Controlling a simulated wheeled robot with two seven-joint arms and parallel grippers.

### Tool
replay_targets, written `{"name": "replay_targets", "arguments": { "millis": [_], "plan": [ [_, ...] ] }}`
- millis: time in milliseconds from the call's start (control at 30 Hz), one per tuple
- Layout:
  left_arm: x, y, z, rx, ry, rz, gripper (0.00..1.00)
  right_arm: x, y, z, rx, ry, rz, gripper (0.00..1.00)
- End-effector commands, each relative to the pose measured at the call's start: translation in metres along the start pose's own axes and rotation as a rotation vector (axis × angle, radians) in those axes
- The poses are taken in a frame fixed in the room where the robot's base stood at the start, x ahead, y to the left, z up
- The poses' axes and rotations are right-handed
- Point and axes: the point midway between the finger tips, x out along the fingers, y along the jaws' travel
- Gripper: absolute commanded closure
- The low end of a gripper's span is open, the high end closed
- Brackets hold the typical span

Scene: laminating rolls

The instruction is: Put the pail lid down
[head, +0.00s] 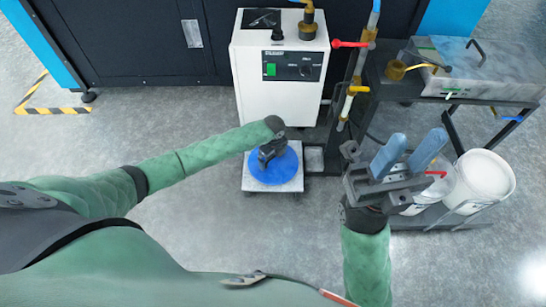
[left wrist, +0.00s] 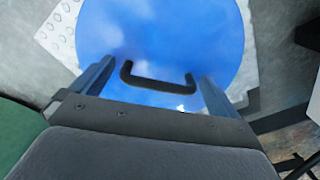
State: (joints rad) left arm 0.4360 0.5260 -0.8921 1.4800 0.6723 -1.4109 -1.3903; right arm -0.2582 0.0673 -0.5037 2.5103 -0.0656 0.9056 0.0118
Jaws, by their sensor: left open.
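The blue round pail lid (head: 277,170) lies on a low white platform (head: 256,187) in front of the white machine. In the left wrist view the lid (left wrist: 160,30) shows its black handle (left wrist: 155,82) and part of the raised-pattern platform (left wrist: 62,28) under it. My left gripper (head: 270,154) is over the lid. Its open fingers (left wrist: 152,80) stand on either side of the handle, with gaps between. My right gripper (head: 409,152) is open, with its two blue-grey fingers apart and nothing seen between them. It is in front of the white pails.
A white pail (head: 484,177) stands on the cart's (head: 455,95) lower shelf, with another (head: 437,185) partly hidden by my right gripper. The white machine (head: 279,65) stands behind the platform. A pipe stand with red (head: 350,44) and yellow handles rises beside it. Open floor lies left.

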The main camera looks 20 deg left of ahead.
Motion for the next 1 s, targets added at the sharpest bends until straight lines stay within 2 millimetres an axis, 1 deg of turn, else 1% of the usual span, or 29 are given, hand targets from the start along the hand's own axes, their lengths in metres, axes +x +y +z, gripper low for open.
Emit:
{"name": "replay_targets", "arguments": {
  "millis": [67,167,267,500,700,833,1000],
  "plan": [
    [-0.002,0.000,0.000,0.000,0.000,0.000,0.00,-0.001,0.000,0.000,0.000,0.000,0.000,0.64],
    [-0.013,0.000,0.001,0.000,0.000,-0.002,0.00,0.004,0.000,0.000,0.001,0.000,0.002,0.64],
    [-0.029,-0.001,0.001,0.000,-0.001,-0.003,0.00,0.010,0.001,-0.001,0.004,0.005,0.007,0.64],
    [-0.076,0.000,0.001,0.001,-0.001,-0.001,0.00,0.027,0.004,-0.004,0.012,0.030,0.028,0.64],
    [-0.106,0.000,0.001,0.000,-0.001,-0.001,0.00,0.035,0.005,-0.005,-0.004,0.036,0.030,0.64],
    [-0.118,-0.001,0.000,0.001,0.000,-0.002,0.00,0.034,0.007,-0.006,-0.016,0.029,0.031,0.64],
    [-0.122,0.000,0.000,0.000,0.000,0.000,0.00,0.032,0.009,-0.006,-0.027,0.022,0.025,0.64]
  ]
}}
